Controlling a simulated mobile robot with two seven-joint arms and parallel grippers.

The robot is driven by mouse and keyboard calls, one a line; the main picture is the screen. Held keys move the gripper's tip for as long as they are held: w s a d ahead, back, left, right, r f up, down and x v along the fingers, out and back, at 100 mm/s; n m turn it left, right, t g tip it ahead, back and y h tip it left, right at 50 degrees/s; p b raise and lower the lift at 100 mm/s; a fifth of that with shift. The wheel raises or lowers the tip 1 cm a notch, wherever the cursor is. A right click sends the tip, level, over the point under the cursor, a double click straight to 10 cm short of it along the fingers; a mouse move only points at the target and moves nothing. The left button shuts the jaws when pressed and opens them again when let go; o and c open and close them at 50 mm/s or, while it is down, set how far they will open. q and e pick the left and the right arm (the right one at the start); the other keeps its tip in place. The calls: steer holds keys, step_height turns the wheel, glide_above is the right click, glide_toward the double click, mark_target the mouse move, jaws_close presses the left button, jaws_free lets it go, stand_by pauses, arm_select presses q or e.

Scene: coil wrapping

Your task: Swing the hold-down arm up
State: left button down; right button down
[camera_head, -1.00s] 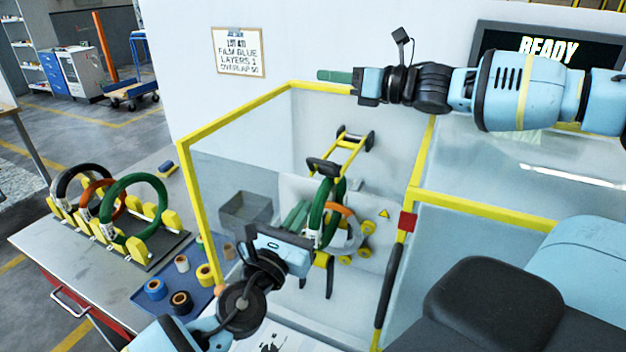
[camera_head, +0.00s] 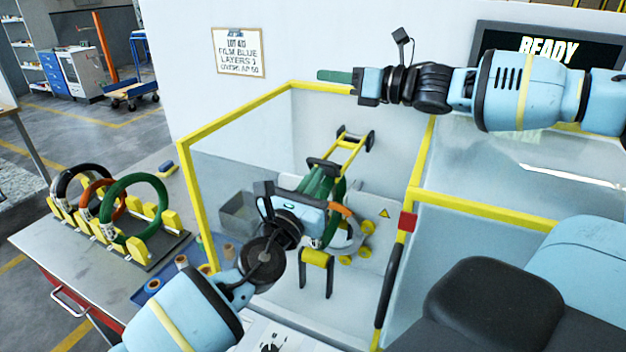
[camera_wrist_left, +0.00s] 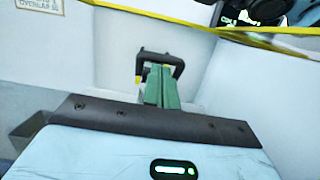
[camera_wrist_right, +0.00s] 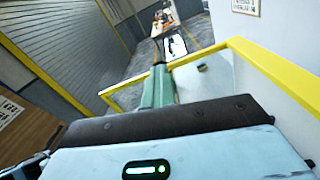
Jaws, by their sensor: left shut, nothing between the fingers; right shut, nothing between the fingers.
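The yellow arm (camera_head: 350,152) with black cross bars stands inside the guarded cell; I take it as the hold-down arm. Its near black bar (camera_head: 322,164) is right by the green fingertips of my left gripper (camera_head: 324,173). In the left wrist view the shut left fingers (camera_wrist_left: 161,74) point at a black U-shaped bar (camera_wrist_left: 158,56) and overlap it; I cannot tell whether they touch. A green coil (camera_head: 333,232) in the machine is partly hidden by the left gripper. My right gripper (camera_head: 325,75) is shut and empty, high over the cell's top rail.
Yellow rails (camera_head: 235,115) and clear panels frame the cell; a yellow post (camera_head: 420,170) stands right of the machine. A grey bin (camera_head: 237,214) is left of the left gripper. A rack of coils (camera_head: 120,225) stands on the left bench. A screen (camera_head: 550,48) reads READY.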

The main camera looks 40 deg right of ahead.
arm_select(q)
steer(key=shift+d+r, duration=0.1)
steer(key=shift+r, duration=0.65)
arm_select(e)
steer(key=c, duration=2.1)
jaws_free()
steer(key=o, duration=0.6)
steer(key=shift+v, duration=6)
steer(key=shift+r, duration=0.1)
